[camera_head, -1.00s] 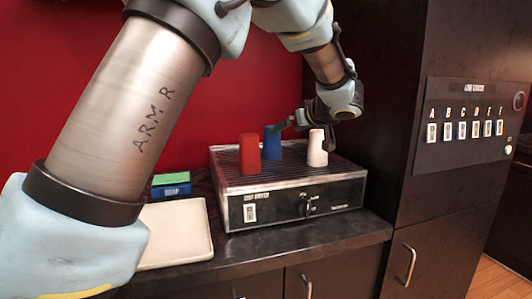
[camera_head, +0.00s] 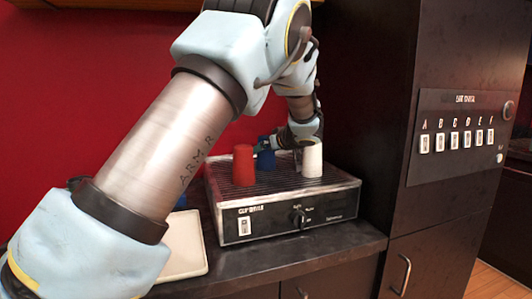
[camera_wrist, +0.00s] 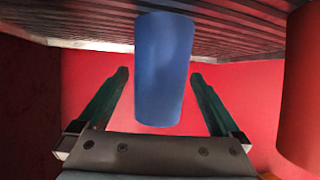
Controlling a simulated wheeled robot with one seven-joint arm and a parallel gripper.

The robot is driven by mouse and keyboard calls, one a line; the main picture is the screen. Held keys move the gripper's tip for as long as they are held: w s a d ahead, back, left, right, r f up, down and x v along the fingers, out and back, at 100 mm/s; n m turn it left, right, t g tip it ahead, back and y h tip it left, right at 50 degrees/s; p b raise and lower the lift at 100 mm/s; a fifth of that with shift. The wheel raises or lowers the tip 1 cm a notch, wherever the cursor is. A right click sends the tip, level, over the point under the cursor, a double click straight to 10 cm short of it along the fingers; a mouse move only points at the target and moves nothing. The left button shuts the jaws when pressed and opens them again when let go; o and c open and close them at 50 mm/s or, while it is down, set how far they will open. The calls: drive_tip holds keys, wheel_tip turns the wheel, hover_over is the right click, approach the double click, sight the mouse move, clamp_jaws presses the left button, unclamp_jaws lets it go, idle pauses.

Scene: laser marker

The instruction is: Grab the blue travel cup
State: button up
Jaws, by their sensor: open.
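The blue travel cup (camera_head: 265,159) stands on the ribbed top of the cup dryer (camera_head: 290,219), partly hidden by my gripper and the red cup in the head view. In the wrist view the blue cup (camera_wrist: 164,70) appears upside down, between the two green fingers. My gripper (camera_wrist: 160,76) is open, with one finger showing on each side of the cup and gaps on both sides. How deep the cup sits between the fingers is unclear. In the head view my gripper (camera_head: 268,143) is at the cup, low over the dryer.
A red cup (camera_head: 244,165) stands close beside the blue one; it also shows in the wrist view (camera_wrist: 302,90). A white cup (camera_head: 312,158) stands to the right. A pale tray (camera_head: 185,246) lies left of the dryer. A dark cabinet (camera_head: 375,95) rises at right.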

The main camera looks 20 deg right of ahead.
drive_tip(key=shift+w, duration=0.15)
drive_tip(key=c, duration=1.5)
